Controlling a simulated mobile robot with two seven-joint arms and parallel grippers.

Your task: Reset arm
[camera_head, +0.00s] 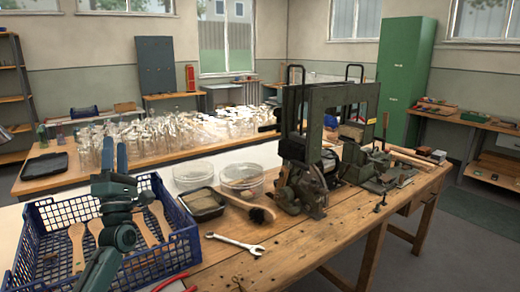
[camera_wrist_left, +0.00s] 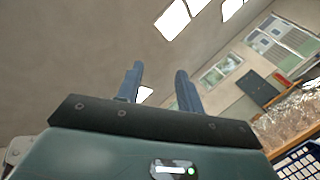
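My left gripper (camera_head: 114,157) points upward above the blue crate (camera_head: 180,245) in the head view, with nothing between its fingers. In the left wrist view its two fingers (camera_wrist_left: 159,78) stand apart against the wall and ceiling. The arm hides part of the crate. Several wooden paddle-shaped pieces (camera_head: 77,245) lie in the crate. My right gripper is in neither view.
The wooden workbench (camera_head: 300,240) holds a black tray (camera_head: 203,204), glass dishes (camera_head: 240,176), a dark-bristled brush (camera_head: 260,214), a wrench (camera_head: 236,244) and a large green machine (camera_head: 315,140). A table of glassware (camera_head: 150,135) stands behind. The bench front is mostly clear.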

